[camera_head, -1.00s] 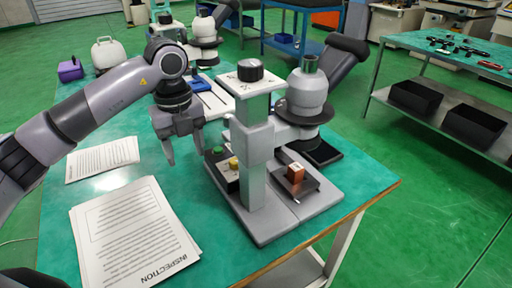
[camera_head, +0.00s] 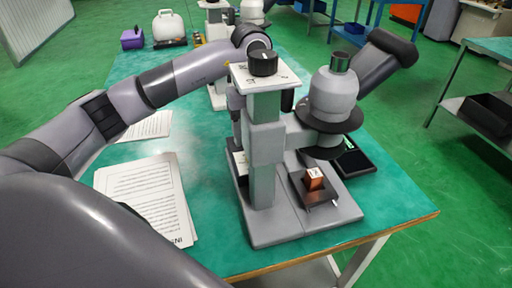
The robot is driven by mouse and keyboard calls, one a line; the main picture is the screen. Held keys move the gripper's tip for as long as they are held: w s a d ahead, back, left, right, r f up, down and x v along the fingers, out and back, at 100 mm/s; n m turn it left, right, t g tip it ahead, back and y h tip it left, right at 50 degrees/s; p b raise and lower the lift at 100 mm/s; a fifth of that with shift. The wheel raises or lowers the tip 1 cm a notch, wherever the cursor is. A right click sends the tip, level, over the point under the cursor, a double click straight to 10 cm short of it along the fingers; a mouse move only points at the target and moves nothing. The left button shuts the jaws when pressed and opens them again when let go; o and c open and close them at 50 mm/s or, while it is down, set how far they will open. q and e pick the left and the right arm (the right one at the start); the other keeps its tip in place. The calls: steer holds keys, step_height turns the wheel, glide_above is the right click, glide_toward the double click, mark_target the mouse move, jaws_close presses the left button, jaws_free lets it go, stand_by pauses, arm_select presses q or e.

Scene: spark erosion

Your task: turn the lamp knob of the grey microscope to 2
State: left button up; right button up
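The grey microscope (camera_head: 265,150) stands upright on the green table top (camera_head: 385,205). A black round knob (camera_head: 263,63) sits on the white plate (camera_head: 287,78) at the top of its column. Printed marks surround the knob, too small to read surely, and a pale line shows on its top. A brown block (camera_head: 313,179) lies on the dark stage. My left arm (camera_head: 185,75) reaches in from the left to just behind the knob. Its wrist goes down behind the column, which hides the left gripper's fingers. My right gripper is out of view.
Printed sheets (camera_head: 150,190) lie left of the microscope. A dark flat tray (camera_head: 353,160) lies behind its base at the right. More microscopes stand at the back of the table. A large grey part of mine covers the lower left.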

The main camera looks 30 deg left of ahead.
arm_select(q)
step_height(320, 180, down, 5)
steer(key=shift+f, duration=0.15)
steer(key=c, duration=1.1)
steer(key=shift+o, duration=0.2)
